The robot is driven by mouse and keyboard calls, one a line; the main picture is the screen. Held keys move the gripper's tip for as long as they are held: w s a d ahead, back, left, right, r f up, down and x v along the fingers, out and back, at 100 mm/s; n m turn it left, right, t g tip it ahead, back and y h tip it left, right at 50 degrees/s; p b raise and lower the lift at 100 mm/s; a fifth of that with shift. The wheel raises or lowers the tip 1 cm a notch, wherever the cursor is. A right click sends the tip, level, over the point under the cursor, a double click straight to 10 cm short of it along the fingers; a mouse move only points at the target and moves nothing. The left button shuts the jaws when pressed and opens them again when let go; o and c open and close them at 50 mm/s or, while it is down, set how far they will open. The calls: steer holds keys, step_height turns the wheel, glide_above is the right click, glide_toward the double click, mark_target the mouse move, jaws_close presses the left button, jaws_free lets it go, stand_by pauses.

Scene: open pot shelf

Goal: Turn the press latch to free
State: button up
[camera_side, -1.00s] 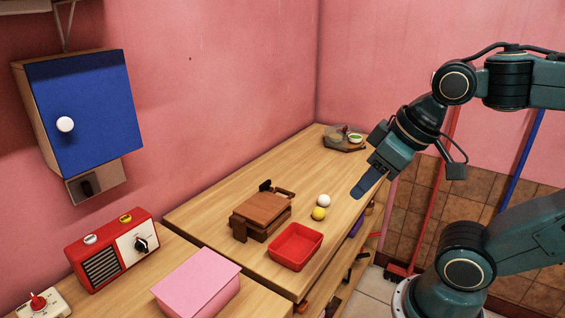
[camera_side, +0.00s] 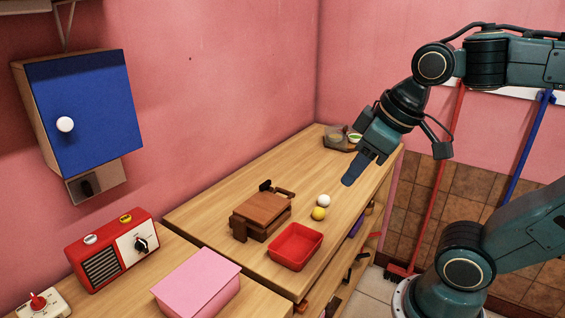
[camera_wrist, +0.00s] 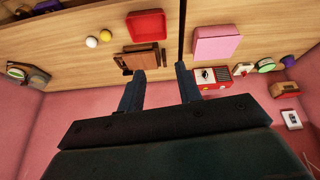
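The brown wooden press (camera_side: 262,215) sits on the counter near its middle. A small dark piece (camera_side: 265,185) stands up at its back edge, and a darker brown upright piece (camera_side: 239,229) is at its front left. I cannot tell which of these is the latch. In the wrist view the press (camera_wrist: 142,60) lies just beyond my fingertips, and its small parts are hard to make out. My gripper (camera_side: 347,183) is above the counter, right of the press and apart from it. In the wrist view its two fingers (camera_wrist: 159,69) are spread with nothing between them.
A red tray (camera_side: 296,247), a yellow ball (camera_side: 319,214) and a white ball (camera_side: 323,200) are right of the press. A pink box (camera_side: 197,284) and a red radio (camera_side: 112,250) stand nearer. A blue-doored cabinet (camera_side: 85,112) hangs on the wall.

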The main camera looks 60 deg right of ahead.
steer(key=w+d+r+n+g, duration=0.1)
steer(key=w+d+r+n, duration=0.1)
steer(key=w, duration=0.3)
steer(key=w+d+r+n, duration=0.1)
steer(key=w+r+n, duration=0.15)
steer(key=w, duration=0.35)
steer(key=n+g, duration=0.4)
steer(key=n, duration=0.8)
glide_above(267, 181)
step_height(267, 181, down, 14)
steer(key=shift+a+r, duration=0.1)
steer(key=shift+r, duration=0.05)
steer(key=shift+f, duration=6.9)
jaws_close()
